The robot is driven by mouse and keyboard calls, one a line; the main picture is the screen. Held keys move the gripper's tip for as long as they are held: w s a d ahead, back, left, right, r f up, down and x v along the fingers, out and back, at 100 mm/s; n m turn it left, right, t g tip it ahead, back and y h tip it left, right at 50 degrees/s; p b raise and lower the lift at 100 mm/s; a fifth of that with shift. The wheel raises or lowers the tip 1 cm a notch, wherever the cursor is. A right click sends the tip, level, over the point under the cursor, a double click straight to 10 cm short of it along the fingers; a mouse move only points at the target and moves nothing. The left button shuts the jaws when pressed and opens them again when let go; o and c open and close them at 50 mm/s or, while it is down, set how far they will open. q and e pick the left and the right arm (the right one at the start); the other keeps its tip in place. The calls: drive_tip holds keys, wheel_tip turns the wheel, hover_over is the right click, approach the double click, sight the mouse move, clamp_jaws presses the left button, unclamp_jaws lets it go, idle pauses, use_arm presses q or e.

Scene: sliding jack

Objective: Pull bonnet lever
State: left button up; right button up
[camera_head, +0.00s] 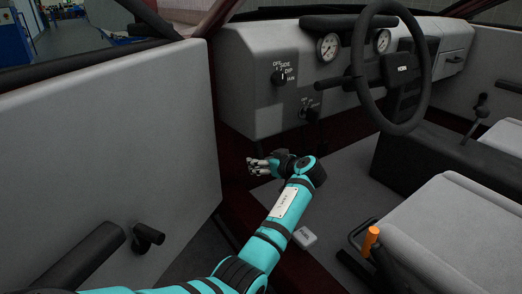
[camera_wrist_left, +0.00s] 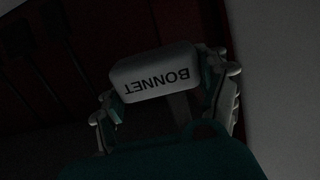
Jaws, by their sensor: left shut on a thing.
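The bonnet lever (camera_wrist_left: 155,72) is a pale rounded handle marked BONNET, upside down in the left wrist view. My left gripper (camera_wrist_left: 165,92) has its fingers on both sides of the handle and is shut on it. In the head view the left gripper (camera_head: 259,166) is low in the footwell, beside the dashboard's left end and the door opening. The lever cannot be made out there. My right gripper is not in view.
The open door (camera_head: 140,150) stands to the left, with a window crank (camera_head: 148,238). The dashboard (camera_head: 250,75), steering wheel (camera_head: 365,70) and seat (camera_head: 455,225) lie above and to the right. A small pale labelled piece (camera_head: 304,238) is by the floor, beside my forearm.

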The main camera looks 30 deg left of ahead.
use_arm(q)
drive_tip(key=shift+d+r, duration=0.1)
idle(0.3)
drive_tip(key=o, duration=1.7)
drive_tip(key=shift+c, duration=0.2)
drive_tip(key=shift+d, duration=0.1)
drive_tip(key=v, duration=1.2)
drive_tip(key=shift+s+r, duration=0.1)
